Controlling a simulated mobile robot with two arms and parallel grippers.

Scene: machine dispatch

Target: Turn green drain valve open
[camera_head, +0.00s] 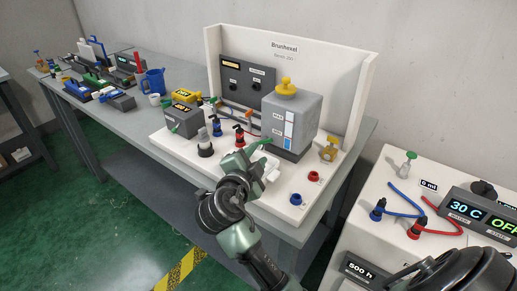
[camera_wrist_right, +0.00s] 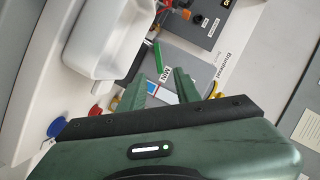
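The green drain valve's handle (camera_wrist_right: 158,55) is a thin green bar by the base of the grey machine (camera_wrist_right: 178,70), just beyond my fingertips in the right wrist view. In the head view, a green bar (camera_head: 262,143) shows at the front of the grey machine with a yellow cap (camera_head: 285,108). My right gripper (camera_wrist_right: 160,80) is open, its two green fingers apart with the handle ahead of the gap; I see no contact. In the head view my right gripper (camera_head: 243,163) is over the white board's front, partly hiding the valve area.
A white tray (camera_wrist_right: 97,55) lies beside the valve. Red (camera_head: 314,176) and blue (camera_head: 295,199) ports are at the board's front right. A brass fitting (camera_head: 329,149) stands behind them.

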